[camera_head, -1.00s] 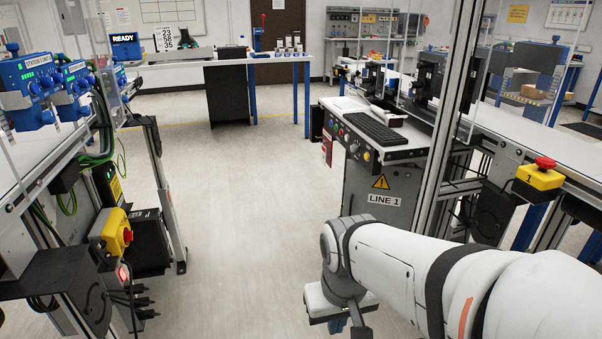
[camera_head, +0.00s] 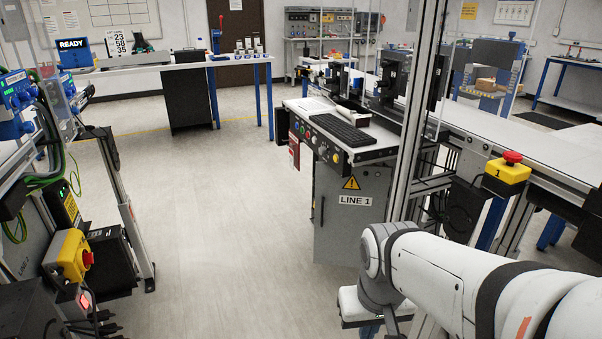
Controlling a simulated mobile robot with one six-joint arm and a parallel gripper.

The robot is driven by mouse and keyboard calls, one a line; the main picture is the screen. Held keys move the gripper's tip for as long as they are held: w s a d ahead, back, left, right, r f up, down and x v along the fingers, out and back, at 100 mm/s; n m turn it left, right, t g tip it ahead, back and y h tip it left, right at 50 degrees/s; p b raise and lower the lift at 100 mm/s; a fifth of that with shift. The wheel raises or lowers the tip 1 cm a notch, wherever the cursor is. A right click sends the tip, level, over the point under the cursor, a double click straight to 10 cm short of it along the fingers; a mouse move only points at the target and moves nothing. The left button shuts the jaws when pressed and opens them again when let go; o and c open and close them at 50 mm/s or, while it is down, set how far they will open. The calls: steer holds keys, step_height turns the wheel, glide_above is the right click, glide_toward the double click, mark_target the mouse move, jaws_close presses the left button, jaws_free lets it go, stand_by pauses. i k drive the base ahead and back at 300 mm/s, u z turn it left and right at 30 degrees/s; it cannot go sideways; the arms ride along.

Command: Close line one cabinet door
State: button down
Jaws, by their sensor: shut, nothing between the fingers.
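The line one cabinet (camera_head: 348,219) stands right of centre under a control desk. Its grey front carries a yellow warning triangle and a "LINE 1" label (camera_head: 355,200). A dark upright handle (camera_head: 322,210) shows near the left edge of this front. I cannot tell from this angle whether the door is ajar or flush. My white arm reaches in from the lower right, in front of the cabinet's lower right part. My gripper is not clearly visible; the arm's end runs out at the bottom edge.
Open floor (camera_head: 225,230) lies left of the cabinet. A yellow emergency-stop box (camera_head: 507,173) sits on the right conveyor frame, and another (camera_head: 70,256) is at lower left. An upright aluminium post (camera_head: 412,120) stands right of the cabinet. A bench (camera_head: 180,67) is at the back.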

mark_target(344, 207)
steer(key=u, duration=0.05)
steer(key=i, duration=1)
steer(key=z, duration=0.05)
